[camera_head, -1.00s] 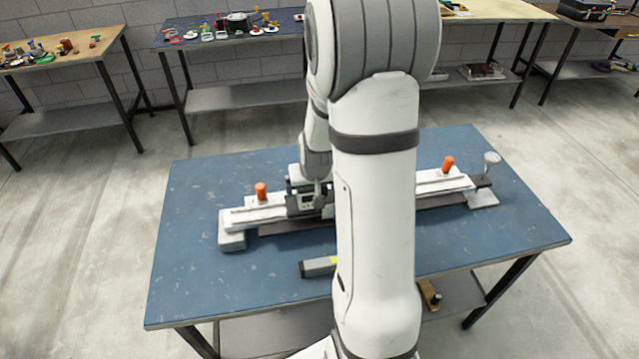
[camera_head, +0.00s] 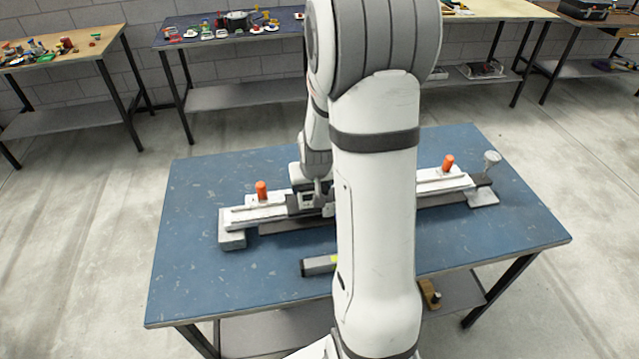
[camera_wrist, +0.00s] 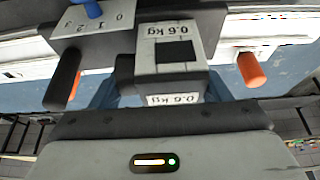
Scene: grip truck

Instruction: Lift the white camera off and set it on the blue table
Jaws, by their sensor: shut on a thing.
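The white camera (camera_wrist: 172,90), a pale box with a dark square and "0.6 kg" labels, sits in the middle of the wrist view. My gripper (camera_head: 312,198) is at the middle of the rail assembly in the head view and is shut on the white camera. The camera appears low over the dark carriage; whether they touch is unclear. The blue table (camera_head: 480,240) bears the long rail assembly (camera_head: 262,212). My arm hides part of the rail and table.
Orange knobs stand on the rail at left (camera_head: 261,191) and right (camera_head: 447,164). A blue knob (camera_wrist: 92,8) and numbered plate (camera_wrist: 100,30) are beside the camera. A grey bar (camera_head: 318,265) lies in front. The table's left front and right are clear.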

